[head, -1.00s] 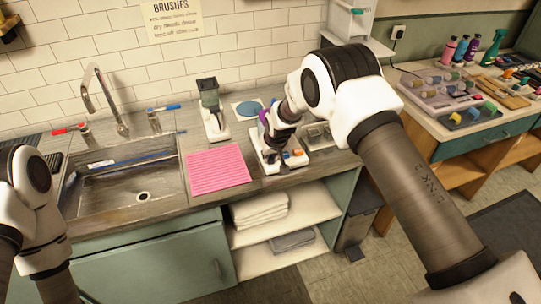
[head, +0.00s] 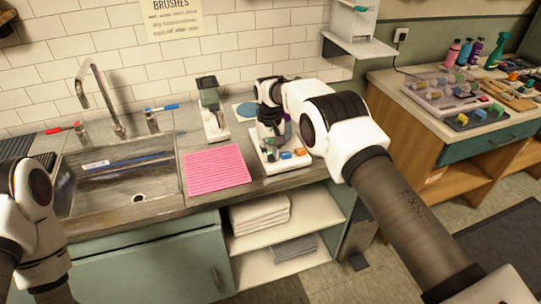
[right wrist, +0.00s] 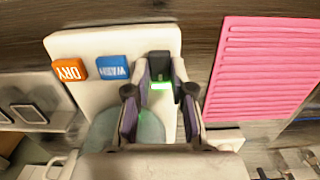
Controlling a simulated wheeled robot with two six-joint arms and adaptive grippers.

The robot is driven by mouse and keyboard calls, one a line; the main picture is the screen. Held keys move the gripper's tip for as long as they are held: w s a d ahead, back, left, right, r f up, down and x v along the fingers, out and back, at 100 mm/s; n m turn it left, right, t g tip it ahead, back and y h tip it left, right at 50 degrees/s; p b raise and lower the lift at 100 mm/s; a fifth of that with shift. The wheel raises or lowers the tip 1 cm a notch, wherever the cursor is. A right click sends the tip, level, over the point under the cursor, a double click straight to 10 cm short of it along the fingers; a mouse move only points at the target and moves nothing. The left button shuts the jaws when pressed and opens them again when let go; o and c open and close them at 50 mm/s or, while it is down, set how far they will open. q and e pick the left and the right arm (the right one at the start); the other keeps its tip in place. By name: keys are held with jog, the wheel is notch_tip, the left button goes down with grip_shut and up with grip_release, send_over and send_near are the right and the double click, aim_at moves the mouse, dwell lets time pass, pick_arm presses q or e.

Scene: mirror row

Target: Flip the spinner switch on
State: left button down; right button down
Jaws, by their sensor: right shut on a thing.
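The spinner is a white device (head: 264,167) on the counter, with a blue WASH block (head: 285,155) and an orange DRY block (head: 299,153). Its white plate (right wrist: 70,45) also shows in the right wrist view. A black switch (right wrist: 159,64) stands there beside the WASH block, with a green glow just below it. My right gripper (right wrist: 161,80) points down at the plate, its two purple-sided fingers on either side of the switch and shut on it. In the head view my right gripper (head: 272,143) hides the switch. My left arm shows at the left edge, its gripper out of frame.
A pink ribbed mat (head: 215,168) lies left of the spinner. A white and grey device (head: 213,110) stands behind the mat. The sink (head: 125,185) is farther left. A second table (head: 440,115) with bottles and brushes is at the right.

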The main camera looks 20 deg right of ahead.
aim_at(270, 156)
jog(key=c, duration=1.3)
grip_release()
jog(key=shift+r, duration=0.15)
jog(key=r, duration=1.1)
jog(key=shift+w+r, duration=0.25)
jog(key=shift+r, duration=0.15)
